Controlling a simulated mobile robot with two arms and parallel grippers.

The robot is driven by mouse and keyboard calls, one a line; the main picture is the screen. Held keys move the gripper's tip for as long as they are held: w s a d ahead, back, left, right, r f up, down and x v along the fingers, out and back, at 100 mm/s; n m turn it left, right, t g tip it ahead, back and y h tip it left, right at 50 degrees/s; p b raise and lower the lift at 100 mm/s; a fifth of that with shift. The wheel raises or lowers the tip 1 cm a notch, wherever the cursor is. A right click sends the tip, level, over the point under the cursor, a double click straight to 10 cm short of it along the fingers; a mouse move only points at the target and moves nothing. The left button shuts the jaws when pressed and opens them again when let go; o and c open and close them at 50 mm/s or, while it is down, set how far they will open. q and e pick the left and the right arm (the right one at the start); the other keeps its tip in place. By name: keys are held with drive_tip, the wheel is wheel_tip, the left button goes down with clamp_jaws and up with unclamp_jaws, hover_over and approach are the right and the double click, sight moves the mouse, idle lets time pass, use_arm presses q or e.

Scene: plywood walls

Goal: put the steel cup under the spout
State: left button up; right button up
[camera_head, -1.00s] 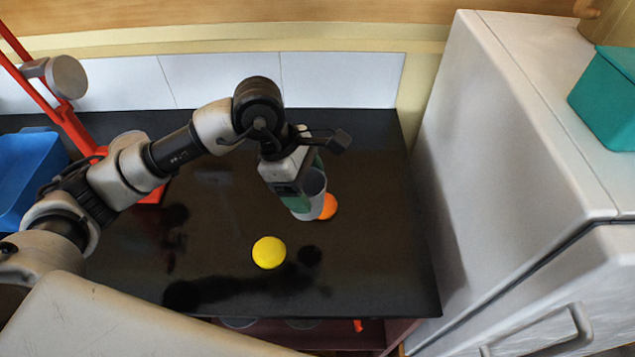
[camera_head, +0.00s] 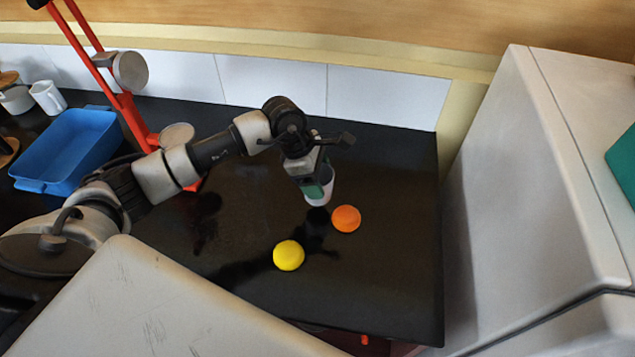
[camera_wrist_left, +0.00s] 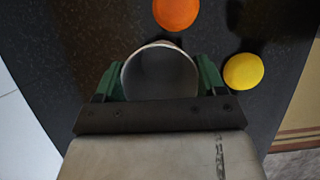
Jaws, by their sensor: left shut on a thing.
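The cup (camera_head: 322,189), grey and open at the top, is in my left gripper (camera_head: 318,186), above the black counter. The left wrist view shows the cup's round mouth (camera_wrist_left: 160,72) between the two green fingers of the gripper (camera_wrist_left: 160,85), which are shut on its sides. The cup looks slightly tilted in the head view, and the gripper hides part of it. A red upright stand (camera_head: 121,104) with grey round parts is at the left, behind my arm. I cannot make out a spout on it. My right gripper is not in view.
An orange ball (camera_head: 346,219) and a yellow ball (camera_head: 289,255) lie on the counter (camera_head: 390,270) near the cup. A blue tray (camera_head: 36,186) and a white mug (camera_head: 48,98) stand at the left. A tall white cabinet (camera_head: 520,180) bounds the right side.

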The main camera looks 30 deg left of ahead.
use_arm(q)
wheel_tip(320, 180, down, 3)
drive_tip(key=shift+p, duration=0.85)
drive_tip(key=shift+f, duration=0.55)
drive_tip(key=shift+f, duration=0.1)
drive_tip(key=o, duration=0.5)
drive_tip(key=shift+f, duration=0.1)
drive_tip(key=o, duration=0.4)
drive_tip(key=shift+o, duration=0.2)
